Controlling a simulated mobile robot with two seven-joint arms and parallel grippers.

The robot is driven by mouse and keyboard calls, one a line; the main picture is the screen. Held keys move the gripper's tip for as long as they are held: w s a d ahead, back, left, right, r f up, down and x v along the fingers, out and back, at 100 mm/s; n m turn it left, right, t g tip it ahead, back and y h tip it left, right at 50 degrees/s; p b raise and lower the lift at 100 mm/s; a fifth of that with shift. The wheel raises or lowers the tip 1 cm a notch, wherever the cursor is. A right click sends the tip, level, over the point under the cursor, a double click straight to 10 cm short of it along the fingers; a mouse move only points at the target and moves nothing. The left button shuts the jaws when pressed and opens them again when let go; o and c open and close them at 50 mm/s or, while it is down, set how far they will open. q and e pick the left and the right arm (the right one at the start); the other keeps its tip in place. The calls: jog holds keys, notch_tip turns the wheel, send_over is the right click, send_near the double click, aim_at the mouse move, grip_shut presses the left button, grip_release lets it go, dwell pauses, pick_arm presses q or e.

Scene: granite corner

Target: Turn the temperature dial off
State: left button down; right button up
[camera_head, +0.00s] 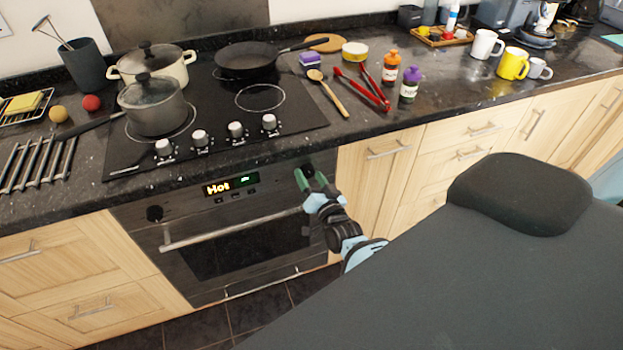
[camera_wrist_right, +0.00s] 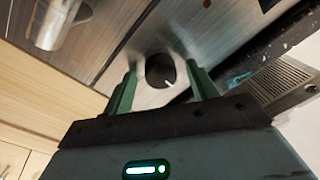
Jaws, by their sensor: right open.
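The oven front carries two round black dials. The left dial (camera_head: 154,213) stands clear of any gripper. The right dial (camera_wrist_right: 160,71) shows in the right wrist view with a small light pointer mark on it. I cannot read which one is labelled temperature. My right gripper (camera_head: 311,181) is at the right dial, its green fingers open. In the wrist view the fingertips (camera_wrist_right: 163,73) are on either side of the dial, with gaps visible. The oven display (camera_head: 231,185) reads "Hot". My left gripper is not in view.
The oven handle (camera_head: 235,228) runs below the dials. The black counter edge (camera_head: 220,160) overhangs above. Hob knobs (camera_head: 235,130), a lidded pot (camera_head: 154,105) and a frying pan (camera_head: 258,58) are on the hob. Red tongs (camera_head: 362,88) lie to the right.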

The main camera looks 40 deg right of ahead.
jog(key=shift+s, duration=0.15)
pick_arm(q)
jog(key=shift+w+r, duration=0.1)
pick_arm(e)
jog(key=v, duration=0.7)
jog(key=shift+s, duration=0.25)
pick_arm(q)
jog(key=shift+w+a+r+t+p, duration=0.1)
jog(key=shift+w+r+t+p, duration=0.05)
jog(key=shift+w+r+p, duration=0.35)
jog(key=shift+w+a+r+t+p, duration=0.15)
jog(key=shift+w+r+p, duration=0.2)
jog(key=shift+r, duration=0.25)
pick_arm(e)
jog(key=s+a+f+n+g+y, duration=0.2)
jog(key=s+a+f+n+g, duration=0.1)
jog(key=s, duration=0.7)
jog(key=s+a+f+n+g+y, duration=0.1)
jog(key=s+a+f+n+g, duration=0.2)
jog(key=s+a, duration=0.3)
jog(key=s+a+f+n+g+y, duration=0.2)
jog(key=s+a+f+n+g, duration=0.1)
jog(key=s, duration=1.1)
jog(key=shift+s+a+f+n+y, duration=0.3)
jog(key=shift+a+f+n, duration=0.1)
jog(key=shift+a+n, duration=0.35)
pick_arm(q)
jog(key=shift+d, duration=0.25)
pick_arm(e)
jog(key=shift+w+d, duration=0.1)
